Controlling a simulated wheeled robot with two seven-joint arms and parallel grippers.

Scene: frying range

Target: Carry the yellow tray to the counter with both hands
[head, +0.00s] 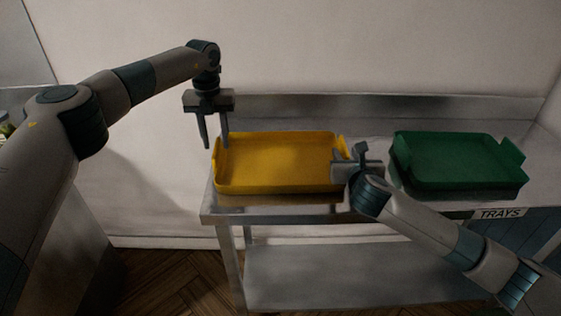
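The yellow tray (280,163) lies flat near the left end of a steel table, with a raised handle at each short side. My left gripper (215,146) points down at the tray's left end. Its two fingers are apart, one outside the tray and one overlapping the left handle in the picture. Nothing shows clamped between them. My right gripper (347,163) is at the tray's right end, over the right handle, and hides part of it. I cannot tell whether its fingers are closed on that handle.
A green tray (458,160) stands on the same table (345,206), just right of my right gripper. The table has a raised back edge, a lower shelf (330,272) and a "TRAYS" label (499,214). A grey surface shows at the far left, partly behind my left arm.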

